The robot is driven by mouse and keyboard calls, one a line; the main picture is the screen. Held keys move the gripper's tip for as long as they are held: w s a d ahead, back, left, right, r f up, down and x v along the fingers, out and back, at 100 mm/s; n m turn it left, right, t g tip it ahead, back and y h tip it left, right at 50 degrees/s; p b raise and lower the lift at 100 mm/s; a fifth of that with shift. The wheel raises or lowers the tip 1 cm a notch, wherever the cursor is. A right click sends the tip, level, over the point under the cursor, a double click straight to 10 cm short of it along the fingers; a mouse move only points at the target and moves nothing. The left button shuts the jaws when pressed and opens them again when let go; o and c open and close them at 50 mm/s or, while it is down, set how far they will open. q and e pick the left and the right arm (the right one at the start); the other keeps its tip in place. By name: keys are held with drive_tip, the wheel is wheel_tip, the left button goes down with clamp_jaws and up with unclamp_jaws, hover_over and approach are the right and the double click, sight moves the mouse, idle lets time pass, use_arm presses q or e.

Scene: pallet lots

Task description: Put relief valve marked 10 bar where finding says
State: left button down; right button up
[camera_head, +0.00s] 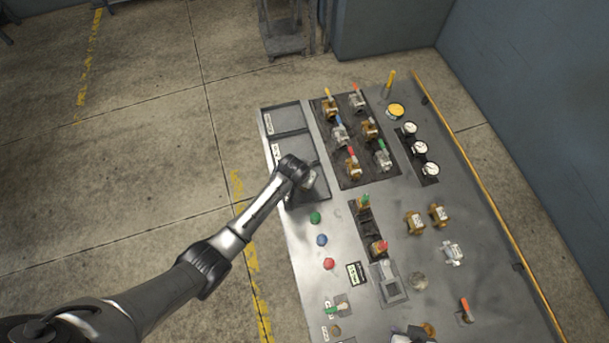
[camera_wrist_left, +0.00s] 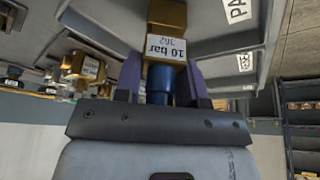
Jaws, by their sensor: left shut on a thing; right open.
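In the left wrist view a brass relief valve (camera_wrist_left: 167,18) with a blue end shows a label reading "10 bar" and "362". My left gripper (camera_wrist_left: 160,80) is shut on its blue end. In the head view the left gripper (camera_head: 308,188) is over the labelled trays (camera_head: 275,150) at the bench's left edge; its fingers and the valve are mostly hidden there by the wrist. Two other brass valves (camera_head: 415,222) and a silver one (camera_head: 453,252) sit on the bench. My right gripper (camera_head: 412,335) shows only partly at the bottom edge and is open.
A dark mat (camera_head: 345,118) holds several valves with coloured handles. Three gauges (camera_head: 420,147) stand in a row at right. Green, blue and red buttons (camera_head: 322,240) lie below the trays. A small dark display (camera_head: 357,273) is nearby. A yellow rail (camera_head: 490,205) runs along the right edge.

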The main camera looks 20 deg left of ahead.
use_arm(q)
drive_tip(key=shift+f, duration=0.15)
drive_tip(key=c, duration=0.7)
unclamp_jaws()
drive_tip(key=shift+s+r, duration=0.1)
drive_tip(key=shift+r, duration=0.35)
drive_tip(key=p+v, duration=0.1)
drive_tip(key=v, duration=1)
drive_tip(key=shift+r, duration=0.2)
